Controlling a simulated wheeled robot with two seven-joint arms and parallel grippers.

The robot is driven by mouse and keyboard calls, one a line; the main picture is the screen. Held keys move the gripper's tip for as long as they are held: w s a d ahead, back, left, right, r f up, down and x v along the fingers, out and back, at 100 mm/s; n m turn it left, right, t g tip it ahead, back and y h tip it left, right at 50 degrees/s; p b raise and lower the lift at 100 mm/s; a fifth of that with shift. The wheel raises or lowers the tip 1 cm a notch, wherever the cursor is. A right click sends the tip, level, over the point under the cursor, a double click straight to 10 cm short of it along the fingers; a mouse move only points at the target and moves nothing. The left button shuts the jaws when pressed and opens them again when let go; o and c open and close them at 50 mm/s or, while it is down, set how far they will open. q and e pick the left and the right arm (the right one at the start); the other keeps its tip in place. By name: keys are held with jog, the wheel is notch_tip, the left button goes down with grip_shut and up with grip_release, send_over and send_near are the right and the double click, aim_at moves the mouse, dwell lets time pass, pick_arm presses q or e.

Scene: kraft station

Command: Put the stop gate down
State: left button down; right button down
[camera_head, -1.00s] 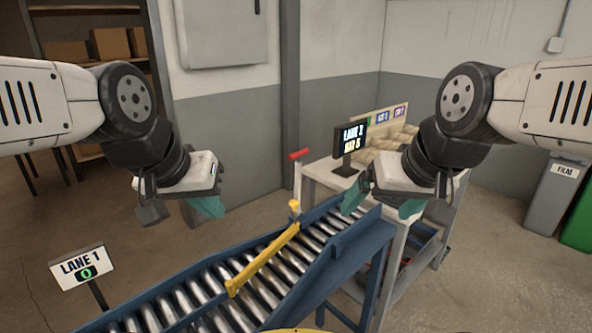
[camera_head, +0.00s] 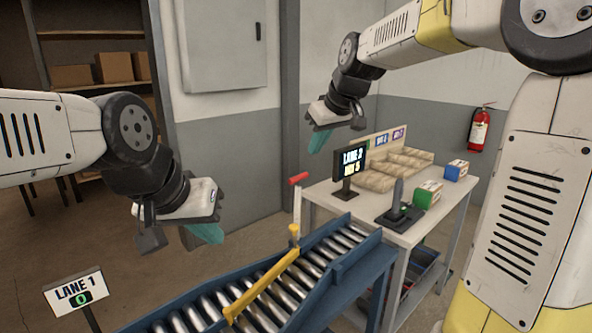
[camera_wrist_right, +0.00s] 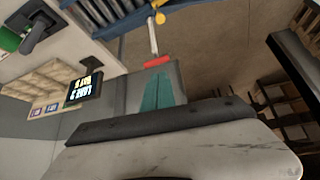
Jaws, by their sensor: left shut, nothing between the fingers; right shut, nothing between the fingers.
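The stop gate is a yellow bar (camera_head: 262,286) lying across the blue roller conveyor (camera_head: 345,262), pivoting at a yellow joint near the far rail. A lever with a red handle (camera_head: 299,179) on a pale post stands up beside that joint. The red handle also shows in the right wrist view (camera_wrist_right: 160,62), beyond the fingertips. My right gripper (camera_head: 319,138) is shut and empty, in the air above and behind the lever; its teal fingers show in the right wrist view (camera_wrist_right: 158,90). My left gripper (camera_head: 208,233) is shut and empty, left of the conveyor.
A Lane 1 sign (camera_head: 76,294) stands at the lower left. A grey pillar (camera_head: 290,100) rises behind the lever.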

jog(key=w+a+f+n, duration=0.1)
jog(key=w+a, duration=0.3)
jog(key=w, duration=0.4)
jog(key=shift+f+n+y, duration=0.2)
jog(key=shift+n+y, duration=0.2)
jog(key=shift+w, duration=0.1)
jog(key=x, duration=1)
jog(key=shift+s+d+f, duration=0.3)
jog(key=shift+s+d, duration=0.35)
jog(key=shift+s, duration=0.1)
jog(key=shift+s+d+f, duration=0.3)
jog(key=shift+s+d, duration=0.35)
jog(key=shift+s, duration=0.1)
jog(key=shift+d, duration=0.1)
